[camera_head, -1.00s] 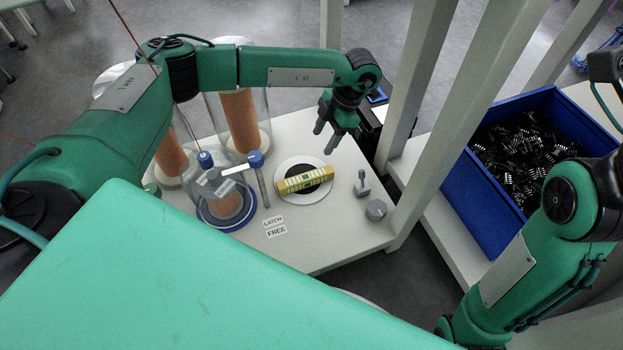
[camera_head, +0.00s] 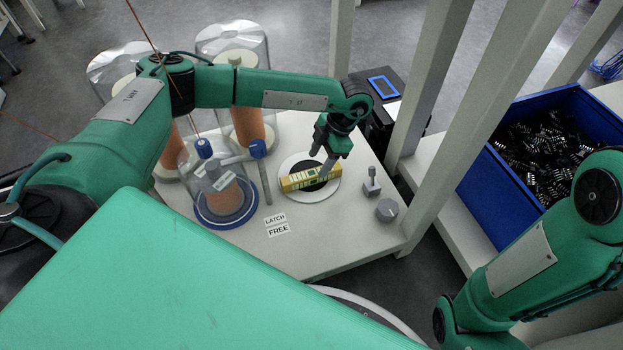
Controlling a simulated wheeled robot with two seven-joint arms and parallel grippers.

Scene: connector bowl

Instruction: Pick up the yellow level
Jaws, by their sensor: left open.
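The yellow level (camera_head: 299,181) is a short bar with pale and green markings. It lies on a round white plate with a dark centre (camera_head: 318,194) on the white table. My left gripper (camera_head: 322,167) comes down from above at the level's right end, its fingers pointing downward. It is open, and the fingers overlap the level's right end in this view. Whether they touch it I cannot tell. My right arm shows at the right edge, but its gripper is out of view.
A glass jar on a blue ring (camera_head: 222,213) stands left of the plate. Two larger glass domes with orange cylinders (camera_head: 249,124) stand behind. Grey metal pieces (camera_head: 387,210) sit to the right. White posts and a blue bin (camera_head: 477,209) of dark connectors lie further right.

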